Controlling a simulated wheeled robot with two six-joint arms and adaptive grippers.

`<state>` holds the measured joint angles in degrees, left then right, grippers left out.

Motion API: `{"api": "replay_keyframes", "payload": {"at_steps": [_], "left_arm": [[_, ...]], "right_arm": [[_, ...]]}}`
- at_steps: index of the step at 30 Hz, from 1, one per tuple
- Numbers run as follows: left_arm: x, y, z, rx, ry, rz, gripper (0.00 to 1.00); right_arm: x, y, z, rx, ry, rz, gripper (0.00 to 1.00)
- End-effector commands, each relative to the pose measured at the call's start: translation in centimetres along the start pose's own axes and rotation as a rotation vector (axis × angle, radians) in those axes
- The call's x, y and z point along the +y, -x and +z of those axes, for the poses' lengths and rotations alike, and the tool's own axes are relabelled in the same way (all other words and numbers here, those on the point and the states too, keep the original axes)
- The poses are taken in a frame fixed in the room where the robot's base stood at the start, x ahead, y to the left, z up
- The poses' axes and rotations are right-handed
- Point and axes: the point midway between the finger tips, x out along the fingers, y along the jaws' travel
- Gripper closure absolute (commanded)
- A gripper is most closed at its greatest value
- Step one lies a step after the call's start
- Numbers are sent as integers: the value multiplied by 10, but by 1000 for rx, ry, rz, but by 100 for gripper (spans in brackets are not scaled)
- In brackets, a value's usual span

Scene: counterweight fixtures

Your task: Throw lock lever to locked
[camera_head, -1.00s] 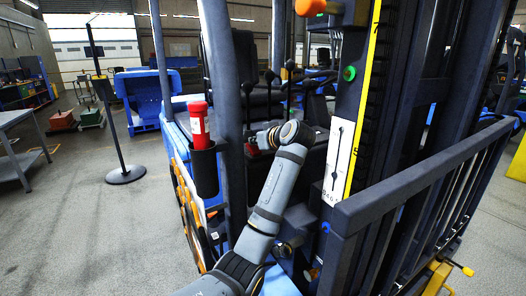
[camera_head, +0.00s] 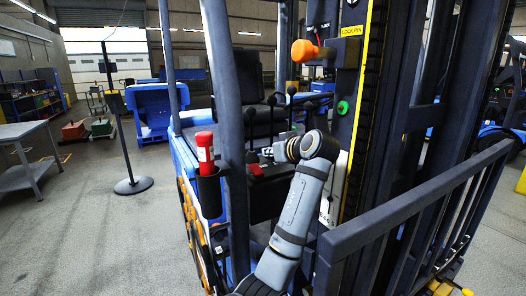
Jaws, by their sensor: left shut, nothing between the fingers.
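An orange-knobbed handle (camera_head: 305,50) sticks out to the left from a dark bracket high on the forklift mast, near a yellow strip lettered "LOCK PIN" (camera_head: 356,31). I cannot tell from the picture whether this is the lock lever. My left gripper (camera_head: 268,152) is small in view, points left, and is shut and empty in front of the cab, below the orange knob and apart from it. My left wrist and forearm cover part of a white scale plate (camera_head: 326,209) on the mast. My right gripper is not in view.
A green button (camera_head: 343,107) sits on the mast. A dark upright post (camera_head: 229,120) and a red cylinder (camera_head: 205,148) in a black holder stand left of my arm. A dark barred guard (camera_head: 410,215) is at right. Open floor lies at left.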

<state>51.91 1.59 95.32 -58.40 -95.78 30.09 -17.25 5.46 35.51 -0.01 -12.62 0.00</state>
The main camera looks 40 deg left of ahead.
Motion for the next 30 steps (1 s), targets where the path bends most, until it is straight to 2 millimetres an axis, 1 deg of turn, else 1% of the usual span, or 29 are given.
{"api": "replay_keyframes", "payload": {"at_steps": [1,3,7,9,11,25,26,28,29,30], "left_arm": [[1,10,-2,-2,1,3,100],[1,20,-2,-1,1,3,100],[0,30,-2,0,0,1,100],[0,32,-2,0,1,0,100],[0,33,-2,0,1,-1,100],[0,32,-2,0,0,-1,100],[0,32,0,-2,-3,1,100],[0,27,12,-14,-26,10,100],[1,24,22,-24,-45,18,100],[1,18,40,-42,-79,34,100]], "right_arm": [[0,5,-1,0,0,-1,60],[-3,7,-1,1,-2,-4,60],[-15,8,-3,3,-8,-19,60],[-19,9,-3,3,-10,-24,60],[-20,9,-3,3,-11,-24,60],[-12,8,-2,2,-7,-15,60],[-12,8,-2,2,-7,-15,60],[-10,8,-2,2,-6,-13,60],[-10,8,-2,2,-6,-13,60],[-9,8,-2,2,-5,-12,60]]}}
